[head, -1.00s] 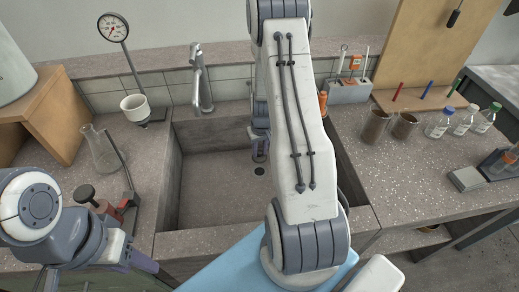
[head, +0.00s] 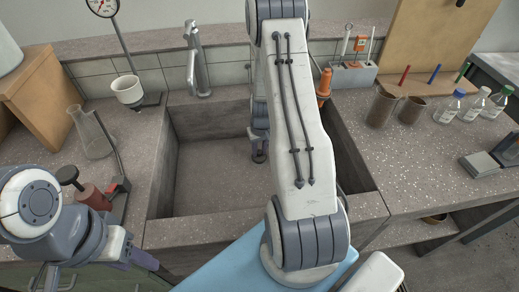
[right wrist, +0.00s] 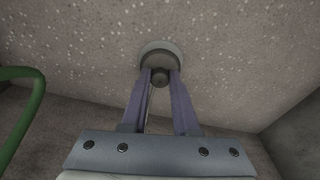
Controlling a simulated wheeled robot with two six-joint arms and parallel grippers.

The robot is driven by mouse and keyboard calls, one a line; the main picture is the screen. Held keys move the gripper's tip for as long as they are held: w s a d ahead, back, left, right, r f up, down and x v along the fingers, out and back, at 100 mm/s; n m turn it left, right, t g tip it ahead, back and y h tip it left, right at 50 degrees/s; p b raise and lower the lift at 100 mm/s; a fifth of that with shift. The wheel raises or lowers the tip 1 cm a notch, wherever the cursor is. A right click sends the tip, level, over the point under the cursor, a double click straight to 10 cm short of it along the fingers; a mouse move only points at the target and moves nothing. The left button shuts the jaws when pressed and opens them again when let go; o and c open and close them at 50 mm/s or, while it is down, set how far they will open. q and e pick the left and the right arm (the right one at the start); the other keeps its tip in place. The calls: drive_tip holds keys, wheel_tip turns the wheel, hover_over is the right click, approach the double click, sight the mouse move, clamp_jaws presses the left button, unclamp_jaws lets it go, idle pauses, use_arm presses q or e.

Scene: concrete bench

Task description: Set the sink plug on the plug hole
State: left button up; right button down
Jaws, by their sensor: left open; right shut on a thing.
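The sink (head: 215,185) is a grey stone basin in the middle of the head view. My right gripper (head: 258,156) is low inside it, partly behind my own arm. In the right wrist view my right gripper (right wrist: 160,82) is shut on the knob of the sink plug (right wrist: 160,60), a dark round disc. A pale rim shows around the plug's far edge; I cannot tell if it is the plug hole's rim or part of the plug. The plug hole is not clearly visible. My left gripper (head: 142,259) is open and empty at the lower left, outside the basin.
The tap (head: 197,65) stands behind the basin. Brown beakers (head: 382,109) and several capped bottles stand right. A green curved strand (right wrist: 30,105) shows in the right wrist view.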

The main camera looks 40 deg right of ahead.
sight(261, 159)
drive_tip(key=shift+f+b, duration=0.4)
drive_tip(key=shift+f, duration=0.15)
idle(0.7)
drive_tip(key=c, duration=0.6)
unclamp_jaws()
drive_tip(key=shift+r, duration=0.1)
wheel_tip(261, 159, up, 10)
drive_tip(key=s+p, duration=0.1)
drive_tip(key=shift+a, duration=0.25)
drive_tip(key=shift+s+r, duration=0.1)
